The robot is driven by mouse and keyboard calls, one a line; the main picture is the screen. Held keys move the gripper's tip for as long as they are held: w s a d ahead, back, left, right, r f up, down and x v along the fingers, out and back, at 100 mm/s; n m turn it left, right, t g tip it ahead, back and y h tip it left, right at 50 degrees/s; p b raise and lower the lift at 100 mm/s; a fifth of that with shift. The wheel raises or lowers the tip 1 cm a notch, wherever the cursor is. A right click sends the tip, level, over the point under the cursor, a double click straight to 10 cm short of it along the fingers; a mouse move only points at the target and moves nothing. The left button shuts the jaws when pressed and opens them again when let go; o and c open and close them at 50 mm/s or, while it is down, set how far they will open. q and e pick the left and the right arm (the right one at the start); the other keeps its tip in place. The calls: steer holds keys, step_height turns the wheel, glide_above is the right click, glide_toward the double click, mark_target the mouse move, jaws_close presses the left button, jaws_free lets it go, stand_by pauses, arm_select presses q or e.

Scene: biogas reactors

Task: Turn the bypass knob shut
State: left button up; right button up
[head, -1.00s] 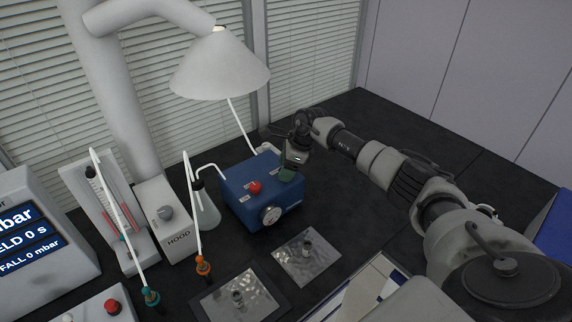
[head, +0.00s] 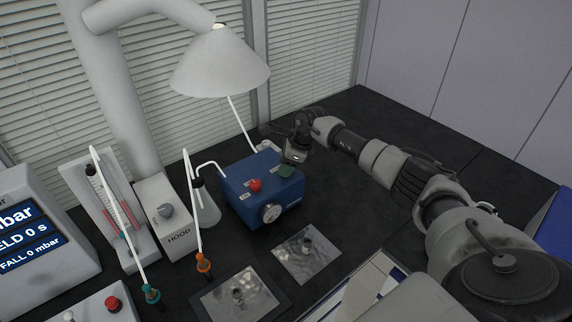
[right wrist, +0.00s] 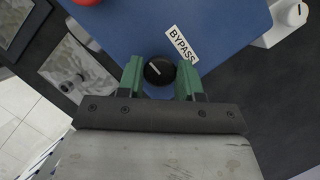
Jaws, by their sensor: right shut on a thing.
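The bypass knob (right wrist: 159,71) is small, round and black with a white pointer line. It sits on the blue box (right wrist: 150,25) beside a white BYPASS label (right wrist: 182,44). My right gripper (right wrist: 160,76) has its green fingers on both sides of the knob and is shut on it. In the head view the blue box (head: 236,199) stands mid-bench, and my right gripper (head: 287,171) is at its back right corner, hiding the knob. My left gripper is not in view.
A lamp-like white hood (head: 220,70) hangs above. Metal plates (head: 306,262) lie in front.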

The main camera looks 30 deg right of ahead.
steer(key=m+t+h, duration=0.1)
steer(key=m, duration=0.4)
steer(key=m+h, duration=0.1)
steer(key=m, duration=0.2)
steer(key=shift+a+m+t+h, duration=0.15)
steer(key=shift+m+t+h, duration=0.25)
steer(key=shift+m+h+b, duration=0.3)
steer(key=shift+m+h, duration=0.1)
steer(key=shift+m, duration=0.5)
steer(key=m+h+b, duration=0.1)
steer(key=m, duration=0.1)
steer(key=shift+a+f+m, duration=0.1)
steer(key=shift+m, duration=0.2)
steer(key=m+b, duration=0.1)
steer(key=m, duration=0.1)
steer(key=m+g+h+b, duration=0.1)
steer(key=m+b, duration=0.1)
steer(key=shift+a+m+h, duration=0.1)
steer(key=shift+m+h, duration=0.2)
steer(key=shift+m, duration=0.4)
steer(key=o, duration=0.9)
